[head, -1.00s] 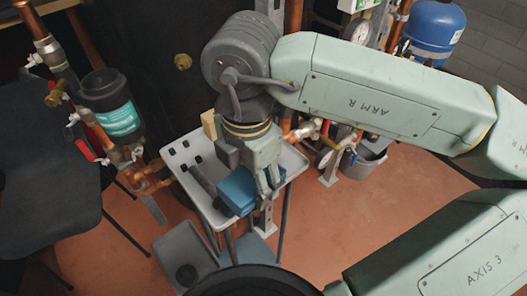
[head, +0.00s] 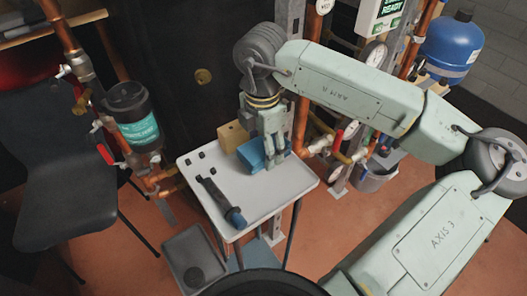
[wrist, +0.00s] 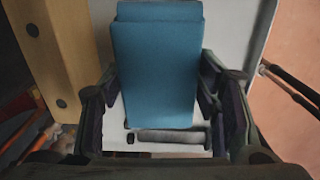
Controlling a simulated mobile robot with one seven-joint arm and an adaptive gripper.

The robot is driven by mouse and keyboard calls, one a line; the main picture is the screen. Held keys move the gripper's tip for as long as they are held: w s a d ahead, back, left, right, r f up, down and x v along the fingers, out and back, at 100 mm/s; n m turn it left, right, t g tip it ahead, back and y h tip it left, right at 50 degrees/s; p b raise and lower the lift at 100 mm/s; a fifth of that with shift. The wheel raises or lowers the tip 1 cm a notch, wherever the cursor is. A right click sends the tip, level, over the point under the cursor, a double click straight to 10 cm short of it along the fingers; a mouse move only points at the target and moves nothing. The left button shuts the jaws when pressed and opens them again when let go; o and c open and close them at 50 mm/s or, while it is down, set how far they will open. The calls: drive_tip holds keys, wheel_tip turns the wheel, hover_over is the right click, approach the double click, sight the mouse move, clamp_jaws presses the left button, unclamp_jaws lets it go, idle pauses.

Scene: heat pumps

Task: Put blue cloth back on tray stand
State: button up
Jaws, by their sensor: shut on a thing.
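The blue cloth (head: 250,154), a folded block shape, is at the back of the tray stand (head: 282,189), which has a pale top on thin legs. My gripper (head: 275,160) points down and is shut on the cloth. In the wrist view the cloth (wrist: 157,65) lies between the two fingers of my gripper (wrist: 162,112), with the pale tray top behind it. I cannot tell whether the cloth touches the tray. The fingers hide part of its right side in the head view.
A wooden block (head: 233,136) stands just left of the cloth. A dark handheld tool with a blue end (head: 220,200) lies at the tray's front left, near small black pieces (head: 200,154). The tray's front right is clear. Copper pipes (head: 301,125) stand behind.

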sight(263, 156)
wheel_tip(263, 156, down, 3)
drive_tip(key=shift+p, duration=0.55)
drive_tip(key=shift+f, duration=0.3)
drive_tip(key=shift+f+b, duration=0.25)
drive_tip(key=shift+b, duration=0.15)
drive_tip(key=o, duration=1.1)
drive_tip(key=shift+r, duration=0.1)
drive_tip(key=shift+r, duration=0.1)
drive_tip(key=shift+r+p, duration=0.25)
drive_tip(key=shift+p, duration=0.2)
wheel_tip(263, 156, up, 12)
drive_tip(key=shift+s+a+f+b, duration=0.15)
drive_tip(key=shift+b, duration=0.65)
